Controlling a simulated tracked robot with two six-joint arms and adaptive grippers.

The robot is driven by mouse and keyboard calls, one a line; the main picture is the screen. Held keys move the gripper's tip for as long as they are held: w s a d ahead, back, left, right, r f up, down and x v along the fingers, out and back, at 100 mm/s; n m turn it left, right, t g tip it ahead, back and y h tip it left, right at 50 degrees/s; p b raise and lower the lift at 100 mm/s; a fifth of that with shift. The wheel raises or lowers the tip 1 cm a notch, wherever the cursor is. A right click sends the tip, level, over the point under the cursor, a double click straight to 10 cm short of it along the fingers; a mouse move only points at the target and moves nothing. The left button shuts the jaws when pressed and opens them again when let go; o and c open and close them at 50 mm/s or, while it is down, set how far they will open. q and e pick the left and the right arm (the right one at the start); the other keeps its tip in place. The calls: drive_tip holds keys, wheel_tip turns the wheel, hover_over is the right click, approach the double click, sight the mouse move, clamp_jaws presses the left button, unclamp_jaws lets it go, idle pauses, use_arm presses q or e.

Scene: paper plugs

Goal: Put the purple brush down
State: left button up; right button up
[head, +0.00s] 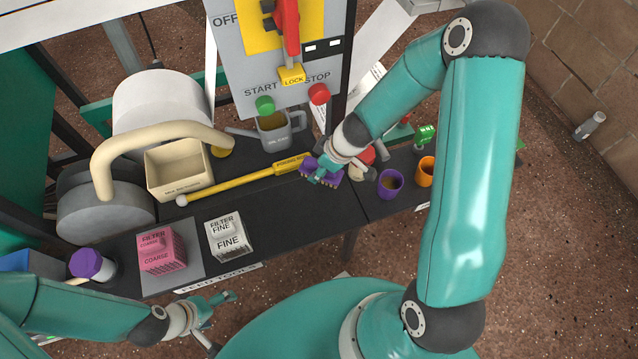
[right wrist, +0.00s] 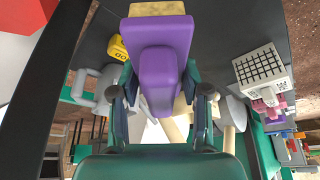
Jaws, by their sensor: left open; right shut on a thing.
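The purple brush (head: 307,166) is at my right gripper (head: 326,172), above the dark bench top near the end of the yellow rod; the gripper hides part of it. In the right wrist view the purple brush (right wrist: 164,68) sits between the two fingers of my right gripper (right wrist: 160,85), which is shut on it. Its pale bristle block (right wrist: 157,8) points away from the palm. I cannot tell whether the brush touches the bench. My left gripper (head: 219,318) is open and empty in front of the bench's near edge.
A yellow rod (head: 245,183) lies left of the brush. A purple cup (head: 390,183) and an orange cup (head: 426,171) stand to the right, and a grey mug (head: 274,130) behind. White (head: 228,240) and pink (head: 162,252) filter blocks stand front left. Bare bench (head: 300,225) lies in front of the brush.

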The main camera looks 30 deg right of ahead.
sight(317, 190)
drive_tip(key=shift+d, duration=0.2)
drive_tip(key=shift+f+b, duration=0.35)
drive_tip(key=shift+f, duration=0.05)
wheel_tip(317, 190, down, 10)
drive_tip(key=b, duration=0.9)
drive_tip(key=shift+d+r, duration=0.15)
drive_tip(key=shift+r, duration=0.1)
drive_tip(key=shift+s+r, duration=0.1)
drive_tip(key=shift+r, duration=0.05)
drive_tip(key=o, duration=1.2)
drive_tip(key=shift+c, duration=0.2)
